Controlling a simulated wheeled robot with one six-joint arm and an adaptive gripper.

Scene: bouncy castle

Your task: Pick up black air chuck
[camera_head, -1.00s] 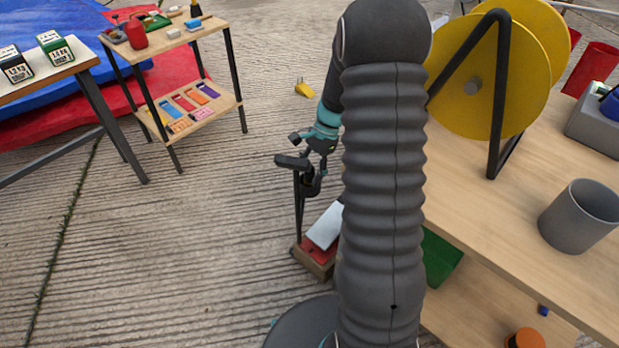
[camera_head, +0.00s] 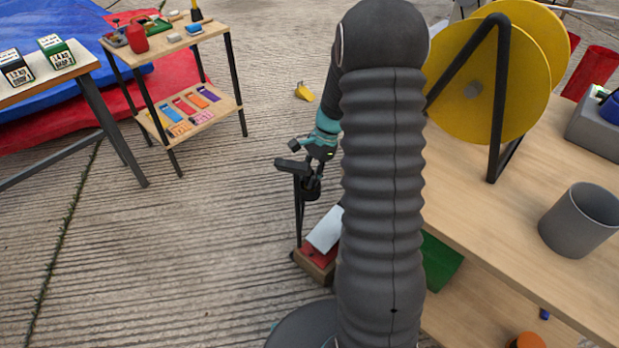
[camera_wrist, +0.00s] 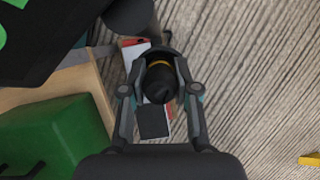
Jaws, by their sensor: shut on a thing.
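The black air chuck (camera_wrist: 160,80) is a dark rounded piece with a thin yellow band, seen in the wrist view between my fingers. My gripper (camera_wrist: 158,62) is shut on it, with a finger on each side. In the camera_head view my gripper (camera_head: 314,166) is left of my grey arm column, above the floor, and the dark chuck (camera_head: 311,188) shows small at its fingers. Part of the chuck is hidden by the fingers.
A wooden box (camera_head: 312,267) with red and white contents stands below, beside a thin dark post with a T-shaped top (camera_head: 292,166). A wooden bench (camera_head: 470,215) with a yellow reel (camera_head: 470,85) and grey cup (camera_head: 580,220) is right. Open concrete lies left.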

